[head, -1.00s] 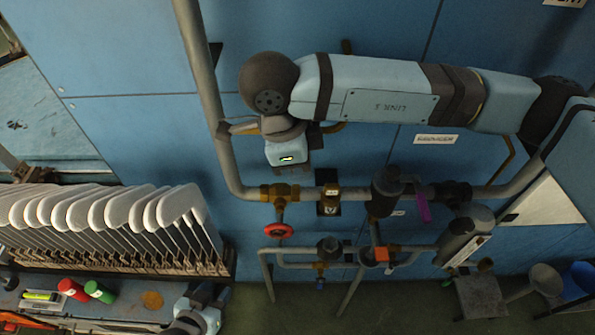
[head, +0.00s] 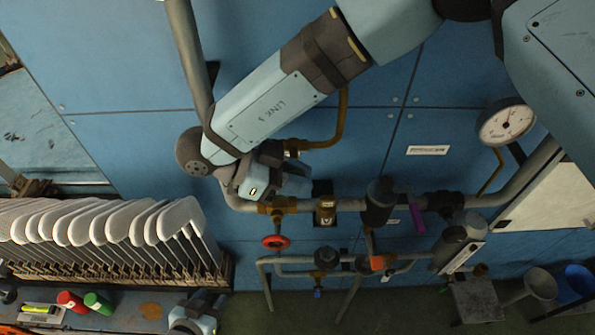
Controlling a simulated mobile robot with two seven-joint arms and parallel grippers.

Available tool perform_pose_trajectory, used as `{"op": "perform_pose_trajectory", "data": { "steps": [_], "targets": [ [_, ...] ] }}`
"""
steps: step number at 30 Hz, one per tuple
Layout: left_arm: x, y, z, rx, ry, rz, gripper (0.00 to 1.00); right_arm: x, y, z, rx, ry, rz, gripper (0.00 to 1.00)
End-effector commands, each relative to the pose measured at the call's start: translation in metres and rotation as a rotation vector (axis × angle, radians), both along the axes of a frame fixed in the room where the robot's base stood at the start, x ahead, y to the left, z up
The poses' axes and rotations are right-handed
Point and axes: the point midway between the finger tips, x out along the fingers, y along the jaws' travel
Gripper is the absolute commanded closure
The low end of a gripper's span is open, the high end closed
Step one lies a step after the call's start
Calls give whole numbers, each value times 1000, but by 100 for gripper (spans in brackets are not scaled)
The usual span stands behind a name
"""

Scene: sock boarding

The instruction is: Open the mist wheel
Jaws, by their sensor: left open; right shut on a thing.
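A red handwheel (head: 275,242) hangs below a brass valve on the horizontal pipe in the head view. Whether it is the mist wheel cannot be told. My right gripper (head: 297,184) is at the wall pipework, above the red wheel and apart from it. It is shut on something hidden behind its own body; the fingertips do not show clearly. My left gripper (head: 195,312) is low at the bottom edge, by the bench, open and far from the pipework; its fingers are hard to make out.
A row of white sock boards (head: 120,225) stands at the left. Red (head: 71,300) and green (head: 97,302) cylinders lie on the bench below. A round gauge (head: 506,122) and a purple lever (head: 417,221) are at the right. A blue bucket (head: 578,280) stands at lower right.

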Motion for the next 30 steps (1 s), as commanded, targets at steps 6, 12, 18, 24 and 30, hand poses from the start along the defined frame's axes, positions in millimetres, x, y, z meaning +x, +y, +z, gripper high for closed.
{"op": "perform_pose_trajectory", "data": {
  "steps": [6,12,18,24,30],
  "targets": [
    [1,2,6,3,-3,5,57,0,0,1,-115,-3,2,100],
    [0,3,7,3,-1,7,57,-1,0,0,-168,-1,1,100],
    [-1,3,7,2,0,7,57,-1,-1,0,-185,2,0,100],
    [-1,2,7,2,1,6,57,-1,-1,0,-185,2,0,100],
    [-1,1,7,1,2,6,57,-1,-1,-1,-184,3,1,64]
  ]
}}
